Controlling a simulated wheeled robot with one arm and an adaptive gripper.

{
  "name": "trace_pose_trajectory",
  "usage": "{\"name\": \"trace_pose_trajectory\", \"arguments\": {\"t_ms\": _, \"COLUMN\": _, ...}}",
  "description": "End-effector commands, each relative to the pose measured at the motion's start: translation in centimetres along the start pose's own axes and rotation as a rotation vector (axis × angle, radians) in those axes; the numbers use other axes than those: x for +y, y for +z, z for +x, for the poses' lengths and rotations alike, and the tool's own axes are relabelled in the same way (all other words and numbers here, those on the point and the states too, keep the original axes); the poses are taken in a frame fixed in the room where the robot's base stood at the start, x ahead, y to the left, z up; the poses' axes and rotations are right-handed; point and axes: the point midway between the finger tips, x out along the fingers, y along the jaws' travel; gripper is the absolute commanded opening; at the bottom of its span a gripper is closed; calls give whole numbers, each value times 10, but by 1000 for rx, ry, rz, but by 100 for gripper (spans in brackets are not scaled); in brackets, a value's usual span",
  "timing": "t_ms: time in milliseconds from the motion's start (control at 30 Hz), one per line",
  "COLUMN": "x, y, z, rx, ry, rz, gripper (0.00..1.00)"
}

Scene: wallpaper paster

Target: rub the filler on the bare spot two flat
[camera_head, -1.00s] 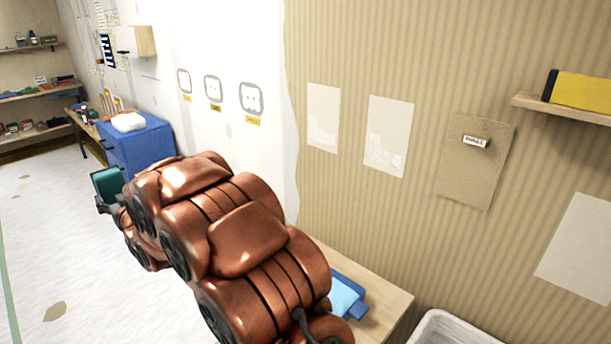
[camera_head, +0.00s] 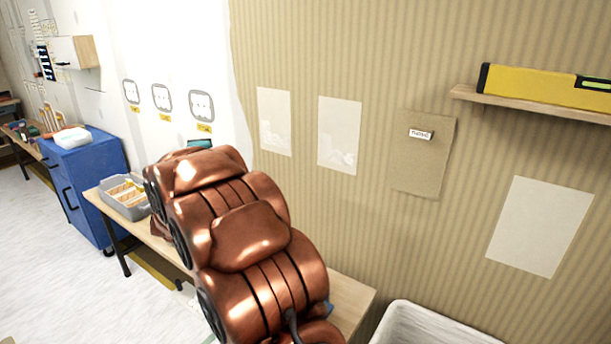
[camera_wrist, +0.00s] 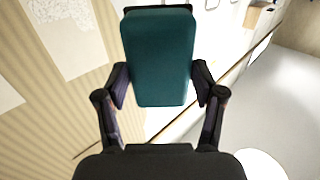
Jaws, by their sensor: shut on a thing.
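My gripper (camera_wrist: 160,84) is shut on a teal block (camera_wrist: 158,55), gripped by its sides. In the head view the block (camera_head: 200,143) just shows above my copper arm, which hides most of the gripper. Two pale bare patches, a left one (camera_head: 275,115) and a right one (camera_head: 339,125), are on the striped wallpaper. Both have whitish filler marks low down. Which is spot two cannot be told. In the wrist view a pale patch with rough white filler (camera_wrist: 65,25) is at upper left, apart from the block.
A labelled tan panel (camera_head: 422,165) and a large pale sheet (camera_head: 540,225) are on the wall to the right. A shelf (camera_head: 530,107) holds a yellow level (camera_head: 535,85). A wooden bench (camera_head: 350,300), grey tray (camera_head: 125,205) and white bin (camera_head: 430,325) stand below. A blue cabinet (camera_head: 85,180) is left.

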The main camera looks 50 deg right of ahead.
Motion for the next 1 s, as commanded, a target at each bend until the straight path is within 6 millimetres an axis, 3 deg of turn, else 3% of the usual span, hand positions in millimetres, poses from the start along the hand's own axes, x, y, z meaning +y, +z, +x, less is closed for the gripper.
{"name": "trace_pose_trajectory", "arguments": {"t_ms": 33, "x": 24, "y": 2, "z": 5, "rx": 0, "ry": 58, "rz": 1, "gripper": 32}}
{"name": "trace_pose_trajectory", "arguments": {"t_ms": 233, "x": 120, "y": 8, "z": 12, "rx": 1, "ry": 297, "rz": 0, "gripper": 32}}
{"name": "trace_pose_trajectory", "arguments": {"t_ms": 500, "x": 238, "y": 25, "z": -4, "rx": 2, "ry": 600, "rz": -3, "gripper": 32}}
{"name": "trace_pose_trajectory", "arguments": {"t_ms": 700, "x": 284, "y": 34, "z": -20, "rx": 1, "ry": 730, "rz": -4, "gripper": 32}}
{"name": "trace_pose_trajectory", "arguments": {"t_ms": 1000, "x": 297, "y": 36, "z": -25, "rx": 3, "ry": 766, "rz": -4, "gripper": 32}}
